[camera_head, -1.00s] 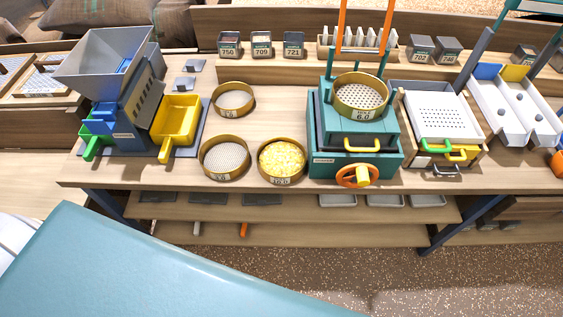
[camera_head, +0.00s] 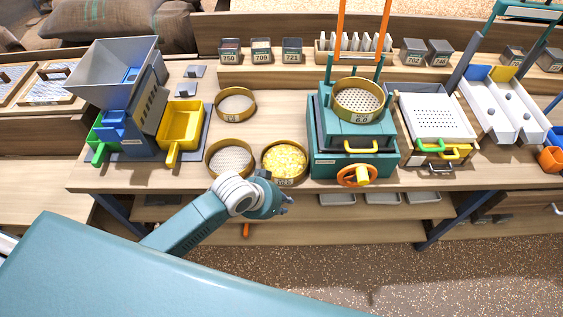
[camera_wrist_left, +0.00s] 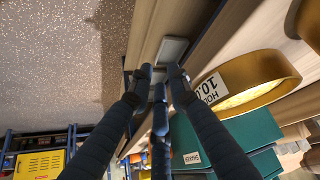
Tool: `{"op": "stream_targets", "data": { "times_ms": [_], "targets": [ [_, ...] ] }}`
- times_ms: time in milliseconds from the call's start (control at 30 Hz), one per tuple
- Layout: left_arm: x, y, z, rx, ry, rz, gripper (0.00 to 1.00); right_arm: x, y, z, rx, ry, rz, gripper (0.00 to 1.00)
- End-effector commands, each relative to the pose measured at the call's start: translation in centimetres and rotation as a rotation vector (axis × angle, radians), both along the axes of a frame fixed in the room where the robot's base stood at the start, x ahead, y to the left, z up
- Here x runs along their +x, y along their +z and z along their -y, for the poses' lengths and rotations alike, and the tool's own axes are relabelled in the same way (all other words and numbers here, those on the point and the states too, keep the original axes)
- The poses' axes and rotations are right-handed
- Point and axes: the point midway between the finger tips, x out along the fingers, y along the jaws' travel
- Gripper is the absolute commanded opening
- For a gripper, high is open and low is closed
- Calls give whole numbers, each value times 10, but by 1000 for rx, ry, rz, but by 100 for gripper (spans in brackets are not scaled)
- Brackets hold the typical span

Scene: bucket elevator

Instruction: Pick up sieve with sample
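The sieve with sample (camera_head: 284,179) is a round brass ring filled with yellow pieces, on the table left of the teal machine. My left gripper (camera_head: 286,204) is in front of the table edge, just below this sieve in the head view. My right gripper is in neither view.
An empty sieve (camera_head: 230,173) stands close left of the filled one, and another (camera_head: 235,117) behind. The teal machine (camera_head: 350,160), with a sieve (camera_head: 359,117) on top, is close on the right. A lower shelf (camera_head: 370,232) runs beneath the table.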

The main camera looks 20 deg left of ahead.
Motion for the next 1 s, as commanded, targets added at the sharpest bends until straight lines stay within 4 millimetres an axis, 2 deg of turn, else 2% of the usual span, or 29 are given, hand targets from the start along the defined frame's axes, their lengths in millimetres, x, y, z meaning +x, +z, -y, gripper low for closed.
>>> {"op": "stream_targets", "data": {
  "times_ms": [33, 200, 333, 500, 633, 900, 1000],
  "targets": [
    [14, 22, 4, 1, -38, 26, 18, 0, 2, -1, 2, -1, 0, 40],
    [35, 73, 12, 7, -145, 53, 18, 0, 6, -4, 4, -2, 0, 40],
    [44, 102, 4, 33, -197, 47, 18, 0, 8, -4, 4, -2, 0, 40],
    [47, 121, -8, 55, -221, 25, 18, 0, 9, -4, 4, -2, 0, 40],
    [49, 118, -8, 57, -223, 16, 18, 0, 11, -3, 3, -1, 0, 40],
    [65, 83, 5, 56, -222, 15, 18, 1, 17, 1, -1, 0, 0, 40],
    [68, 77, 8, 57, -223, 17, 18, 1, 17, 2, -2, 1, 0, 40]
  ]
}}
